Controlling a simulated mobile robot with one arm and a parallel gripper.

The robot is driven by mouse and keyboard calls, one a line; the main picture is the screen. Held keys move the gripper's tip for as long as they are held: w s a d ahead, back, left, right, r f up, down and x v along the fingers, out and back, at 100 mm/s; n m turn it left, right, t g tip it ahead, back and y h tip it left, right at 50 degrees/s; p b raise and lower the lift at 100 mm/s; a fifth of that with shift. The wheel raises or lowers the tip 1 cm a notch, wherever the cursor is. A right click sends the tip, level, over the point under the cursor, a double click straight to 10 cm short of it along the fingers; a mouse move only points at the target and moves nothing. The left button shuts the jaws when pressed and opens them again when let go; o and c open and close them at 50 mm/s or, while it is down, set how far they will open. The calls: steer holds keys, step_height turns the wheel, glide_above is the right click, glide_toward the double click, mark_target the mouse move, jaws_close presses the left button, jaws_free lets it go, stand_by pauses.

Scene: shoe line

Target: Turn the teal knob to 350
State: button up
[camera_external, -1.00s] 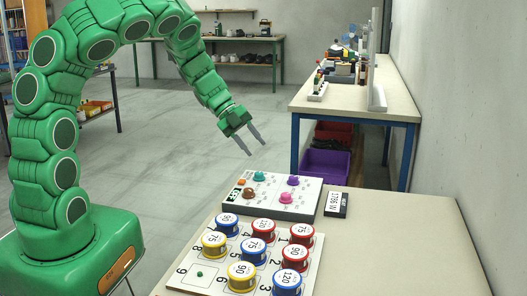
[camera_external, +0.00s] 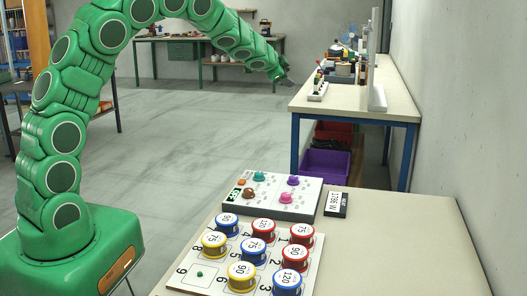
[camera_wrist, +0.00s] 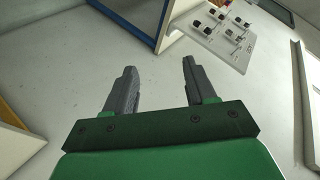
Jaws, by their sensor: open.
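The teal knob (camera_external: 259,176) sits at the back left of a white control panel (camera_external: 310,187) on the near table. A brown knob (camera_external: 248,195), a purple knob (camera_external: 293,181) and a pink knob (camera_external: 286,197) are on the same panel. The teal knob's pointer setting is too small to read. My gripper (camera_external: 283,77) is high and far beyond the panel, well apart from the knob. In the wrist view my gripper (camera_wrist: 158,70) has its two fingers spread with nothing between them. I cannot make out the teal knob there.
A numbered board (camera_external: 211,282) with several round labelled tins lies in front of the panel. A black display reading 1706 W (camera_external: 336,204) stands right of the panel. A far bench (camera_external: 345,101) holds tools. The near table's right side (camera_external: 420,240) is clear.

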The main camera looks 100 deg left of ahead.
steer(key=s+f+n+g, duration=0.2)
steer(key=s+n, duration=0.1)
steer(key=n, duration=0.1)
steer(key=n+g+h, duration=0.3)
steer(key=n+h, duration=0.8)
steer(key=h, duration=0.5)
glide_toward(259, 173)
steer(key=shift+x, duration=3.9)
jaws_close()
